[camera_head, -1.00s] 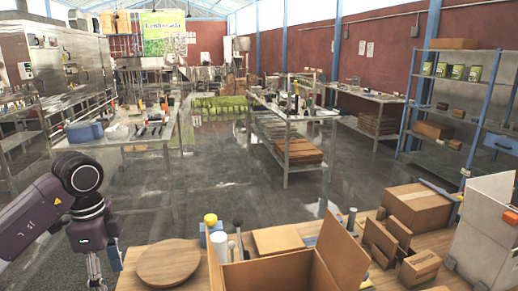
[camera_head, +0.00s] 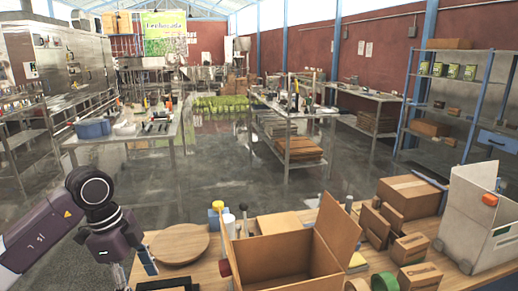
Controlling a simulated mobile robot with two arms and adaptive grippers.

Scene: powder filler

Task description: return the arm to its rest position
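My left arm comes in from the left, and its gripper (camera_head: 122,284) hangs at the bottom edge, left of the wooden table. Its fingertips are cut off by the frame, so its opening cannot be seen. No object shows in the visible part of it. My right arm and gripper are not in view.
The wooden table (camera_head: 215,268) holds a round board (camera_head: 180,244), an open cardboard box (camera_head: 285,262), several small cartons, a closed carton (camera_head: 408,195) and a white machine (camera_head: 470,220). Open floor (camera_head: 225,175) lies beyond, with metal tables and a blue-framed shelf (camera_head: 455,110) behind.

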